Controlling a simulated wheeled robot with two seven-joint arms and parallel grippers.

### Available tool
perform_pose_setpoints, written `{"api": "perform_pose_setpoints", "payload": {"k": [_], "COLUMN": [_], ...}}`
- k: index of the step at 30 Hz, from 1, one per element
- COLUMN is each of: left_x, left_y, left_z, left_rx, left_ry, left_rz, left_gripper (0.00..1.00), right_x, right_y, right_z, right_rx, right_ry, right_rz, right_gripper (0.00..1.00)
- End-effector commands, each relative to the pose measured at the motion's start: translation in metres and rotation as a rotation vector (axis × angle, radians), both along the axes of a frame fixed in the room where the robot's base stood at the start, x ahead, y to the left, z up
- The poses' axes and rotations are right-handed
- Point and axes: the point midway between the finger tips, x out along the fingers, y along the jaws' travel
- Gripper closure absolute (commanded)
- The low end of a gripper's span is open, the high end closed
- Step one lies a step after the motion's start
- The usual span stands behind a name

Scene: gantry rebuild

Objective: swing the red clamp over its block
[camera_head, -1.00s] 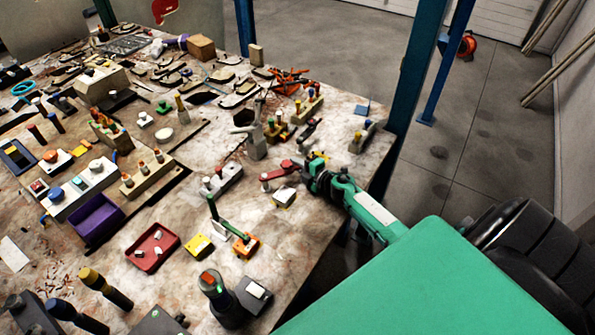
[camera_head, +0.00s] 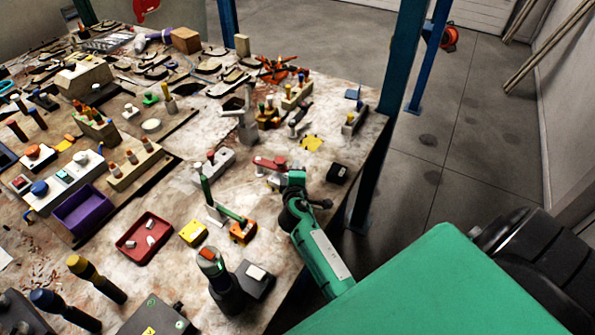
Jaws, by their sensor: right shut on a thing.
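The red clamp (camera_head: 268,162) lies near the right edge of the workbench, a short flat arm reaching left from my right gripper. My right gripper (camera_head: 280,177) is shut at the right end of the clamp, its green arm coming up from the lower right. The gripper covers its own contact with the clamp. The clamp's block cannot be made out clearly; a pale block seen there earlier is now mostly behind the gripper. My left gripper is not in view.
A black block (camera_head: 338,172) and a yellow patch (camera_head: 312,144) lie just right of the clamp. The bench's right edge is close.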

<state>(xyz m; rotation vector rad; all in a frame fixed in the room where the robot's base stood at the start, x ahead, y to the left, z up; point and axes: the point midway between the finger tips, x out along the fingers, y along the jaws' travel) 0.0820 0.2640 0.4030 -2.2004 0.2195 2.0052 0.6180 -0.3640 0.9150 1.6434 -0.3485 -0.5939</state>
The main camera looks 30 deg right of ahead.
Motion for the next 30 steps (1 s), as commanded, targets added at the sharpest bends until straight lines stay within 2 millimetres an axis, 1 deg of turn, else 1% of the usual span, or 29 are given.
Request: {"api": "perform_pose_setpoints", "payload": {"k": [1,7,12,24,25,28,30], "left_x": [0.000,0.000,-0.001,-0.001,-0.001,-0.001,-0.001], "left_y": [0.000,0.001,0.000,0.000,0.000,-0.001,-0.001], "left_z": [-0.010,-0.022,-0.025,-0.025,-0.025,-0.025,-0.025], "left_rx": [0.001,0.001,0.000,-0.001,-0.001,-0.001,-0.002], "left_ry": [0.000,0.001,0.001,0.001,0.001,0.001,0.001], "left_rz": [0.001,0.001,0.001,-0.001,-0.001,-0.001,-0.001], "left_gripper": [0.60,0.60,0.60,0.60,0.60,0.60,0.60], "right_x": [-0.002,-0.007,-0.009,-0.009,-0.009,-0.009,-0.009], "right_y": [0.003,0.009,0.011,0.013,0.013,0.013,0.013], "right_z": [-0.005,-0.002,-0.001,0.000,0.000,0.000,0.000], "right_rx": [0.004,0.001,-0.001,0.001,0.001,0.001,0.000], "right_ry": [-0.003,0.000,0.000,0.001,0.001,0.000,0.001], "right_rz": [-0.025,-0.096,-0.121,-0.126,-0.125,-0.125,-0.125], "right_gripper": [1.00,1.00,1.00,1.00,0.85,0.66,0.66]}}
